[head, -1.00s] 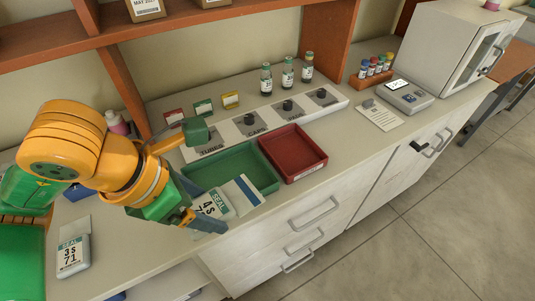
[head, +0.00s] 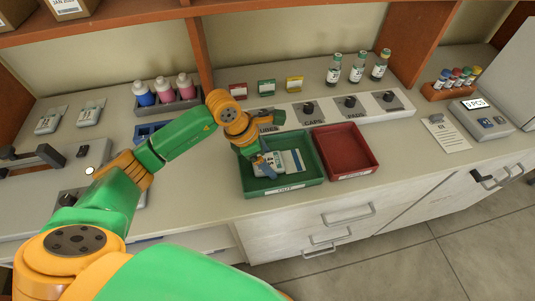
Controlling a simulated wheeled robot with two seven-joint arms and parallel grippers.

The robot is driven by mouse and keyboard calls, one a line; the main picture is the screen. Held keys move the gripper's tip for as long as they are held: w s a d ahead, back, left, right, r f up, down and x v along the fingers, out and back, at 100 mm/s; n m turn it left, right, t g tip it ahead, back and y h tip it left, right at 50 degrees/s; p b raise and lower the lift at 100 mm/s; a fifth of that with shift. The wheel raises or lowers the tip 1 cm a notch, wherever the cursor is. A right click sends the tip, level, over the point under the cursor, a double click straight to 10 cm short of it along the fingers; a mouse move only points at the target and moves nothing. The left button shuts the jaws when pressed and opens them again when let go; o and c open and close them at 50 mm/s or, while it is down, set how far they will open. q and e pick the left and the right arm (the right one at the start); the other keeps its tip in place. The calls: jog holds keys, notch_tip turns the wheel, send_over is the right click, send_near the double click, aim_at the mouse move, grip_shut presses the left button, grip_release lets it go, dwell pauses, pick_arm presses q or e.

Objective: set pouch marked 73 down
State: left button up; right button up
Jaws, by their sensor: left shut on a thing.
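My left gripper (head: 265,164) is over the green tray (head: 284,188), whose front label reads OUT. It is shut on a white pouch (head: 292,161) with a blue stripe near one end. The pouch is inside the tray's outline, low down and a little tilted. I cannot tell whether it touches the tray floor. The gripper and wrist hide part of the pouch, and its number is too small to read. My right gripper is not in view.
A red tray (head: 345,151), empty, stands right beside the green one. Behind them are a white holder strip (head: 350,107) and three small vials (head: 357,68). Two pale pouches (head: 88,113) lie at the back left. The front counter edge is close to the trays.

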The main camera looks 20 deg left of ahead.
pick_arm(q)
jog(key=shift+f, duration=0.15)
jog(key=shift+f+b, duration=0.15)
jog(key=shift+b, duration=0.25)
jog(key=shift+s+f+b, duration=0.3)
jog(key=shift+f+b, duration=0.1)
jog(key=shift+b, duration=0.1)
jog(key=o, duration=1.2)
jog(key=shift+s, duration=0.1)
jog(key=shift+r+p, duration=0.6)
jog(key=shift+p, duration=0.2)
jog(key=shift+w+a+r, duration=0.15)
jog(key=shift+w+r, duration=0.15)
jog(key=b+v, duration=0.1)
jog(key=v, duration=1)
jog(key=shift+r, duration=0.25)
jog(key=shift+s, duration=0.1)
